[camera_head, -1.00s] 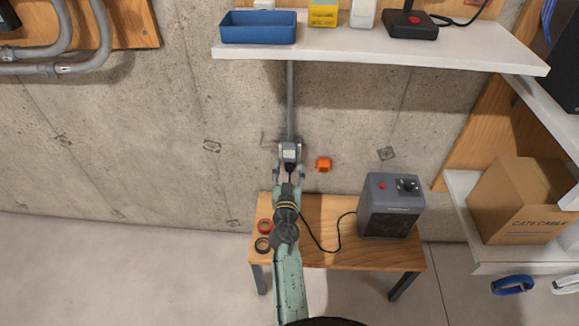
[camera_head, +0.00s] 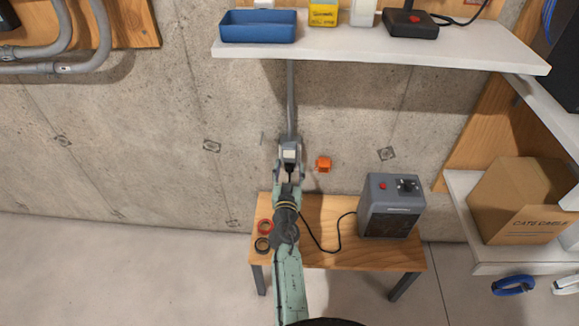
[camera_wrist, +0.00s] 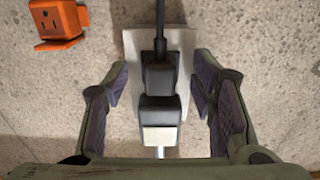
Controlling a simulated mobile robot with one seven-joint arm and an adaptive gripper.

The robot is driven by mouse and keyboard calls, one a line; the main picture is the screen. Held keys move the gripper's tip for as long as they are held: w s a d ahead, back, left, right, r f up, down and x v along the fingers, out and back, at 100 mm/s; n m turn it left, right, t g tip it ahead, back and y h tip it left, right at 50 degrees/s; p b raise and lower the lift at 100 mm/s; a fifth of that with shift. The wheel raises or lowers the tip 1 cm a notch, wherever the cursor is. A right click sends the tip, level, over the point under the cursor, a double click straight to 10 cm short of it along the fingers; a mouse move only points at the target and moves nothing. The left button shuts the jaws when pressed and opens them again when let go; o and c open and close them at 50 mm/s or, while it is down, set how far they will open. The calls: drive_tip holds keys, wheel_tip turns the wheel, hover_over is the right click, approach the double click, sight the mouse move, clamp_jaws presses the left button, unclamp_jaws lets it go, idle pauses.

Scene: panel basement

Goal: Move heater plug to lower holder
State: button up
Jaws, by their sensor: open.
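The heater plug (camera_wrist: 158,90) is black and sits at a pale grey outlet box (camera_wrist: 132,60) on the wall. Its black cord runs up from it in the wrist view. My gripper (camera_wrist: 160,92) is open, with one finger on each side of the plug and a visible gap to each. In the head view my gripper (camera_head: 290,172) is in front of the box (camera_head: 290,150) and partly hides the plug. An orange holder (camera_wrist: 57,22) with socket-like slots is on the wall to one side; it shows right of my gripper in the head view (camera_head: 323,165).
The grey heater (camera_head: 390,205) stands on a small wooden table (camera_head: 335,255), with its black cord (camera_head: 325,245) and red and black rings beside my arm. A white shelf (camera_head: 380,58) with a blue bin (camera_head: 258,27) is above. A cardboard box (camera_head: 525,205) is on the right shelf.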

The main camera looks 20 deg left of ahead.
drive_tip(key=shift+c, duration=0.6)
clamp_jaws()
idle(0.3)
drive_tip(key=shift+r, duration=0.1)
drive_tip(key=b+v, duration=0.2)
drive_tip(key=v, duration=0.4)
idle(1.2)
idle(0.5)
